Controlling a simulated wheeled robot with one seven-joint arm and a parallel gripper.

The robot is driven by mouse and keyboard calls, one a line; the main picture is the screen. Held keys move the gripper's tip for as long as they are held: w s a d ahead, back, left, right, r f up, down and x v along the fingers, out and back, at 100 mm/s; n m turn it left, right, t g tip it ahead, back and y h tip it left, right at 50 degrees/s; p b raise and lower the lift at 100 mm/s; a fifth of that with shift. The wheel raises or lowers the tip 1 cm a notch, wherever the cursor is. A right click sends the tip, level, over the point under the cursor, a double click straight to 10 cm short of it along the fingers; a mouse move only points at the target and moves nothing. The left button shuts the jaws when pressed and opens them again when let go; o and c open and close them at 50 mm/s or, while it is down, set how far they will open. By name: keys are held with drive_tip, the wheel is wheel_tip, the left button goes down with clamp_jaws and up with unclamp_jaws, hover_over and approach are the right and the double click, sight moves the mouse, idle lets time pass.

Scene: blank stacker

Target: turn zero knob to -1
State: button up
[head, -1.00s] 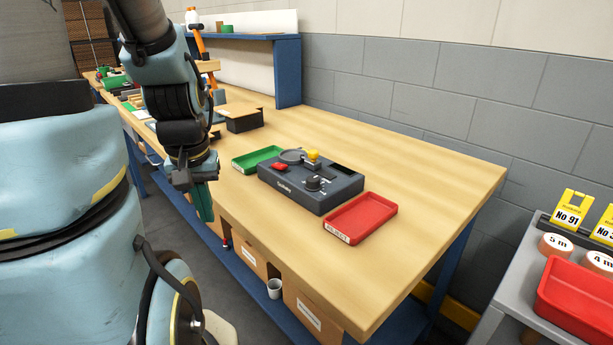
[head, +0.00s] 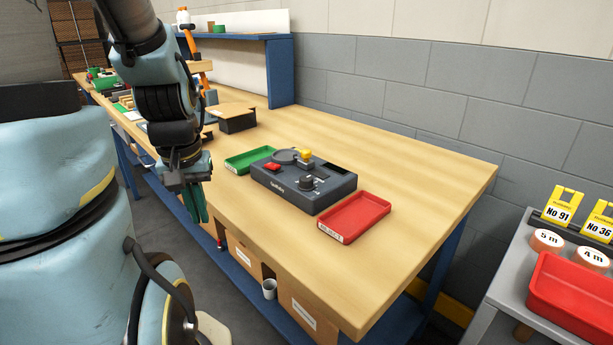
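A dark grey device (head: 318,197) sits on the wooden bench, with a round plate, a yellow part, a red part and a small dark display on its top. A black knob (head: 306,183) stands on its front right part; I take it to be the zero knob, but its marks are too small to read. My gripper (head: 197,207) hangs pointing down at the bench's front edge, left of the device and apart from it. Its green fingers overlap in this view, so I cannot tell whether it is open or shut.
A green tray (head: 233,166) lies left of the device and a red tray (head: 378,207) right of it. The wooden bench (head: 420,190) is clear on the right and behind. A grey cart with a red bin (head: 572,308) stands at the right.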

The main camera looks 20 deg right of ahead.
sight(306, 177)
drive_tip(key=o, duration=0.6)
drive_tip(key=w+d+r+m+p, duration=0.1)
drive_tip(key=w+d+r, duration=0.1)
drive_tip(key=d, duration=0.3)
drive_tip(key=w+d+r+p, duration=0.2)
drive_tip(key=w+d+r, duration=0.1)
drive_tip(key=d+r, duration=0.2)
drive_tip(key=shift+d+r+m+g, duration=0.15)
drive_tip(key=shift+d+m+g, duration=0.25)
drive_tip(key=shift+d, duration=0.1)
drive_tip(key=o, duration=0.4)
drive_tip(key=shift+m+g, duration=0.4)
drive_tip(key=shift+m, duration=0.4)
drive_tip(key=d+r, duration=0.2)
drive_tip(key=d, duration=0.1)
drive_tip(key=d+r+p, duration=0.1)
drive_tip(key=d, duration=0.3)
drive_tip(key=d+r+p, duration=0.1)
drive_tip(key=d+r, duration=0.1)
drive_tip(key=d, duration=0.1)
drive_tip(key=shift+d+r, duration=0.25)
drive_tip(key=shift+r, duration=0.1)
drive_tip(key=f, duration=0.3)
drive_tip(key=f+p, duration=0.1)
drive_tip(key=f, duration=0.3)
drive_tip(key=f+p, duration=0.1)
drive_tip(key=f, duration=0.2)
drive_tip(key=shift+d+f, duration=0.25)
drive_tip(key=shift+f, duration=0.05)
drive_tip(key=shift+c, duration=0.3)
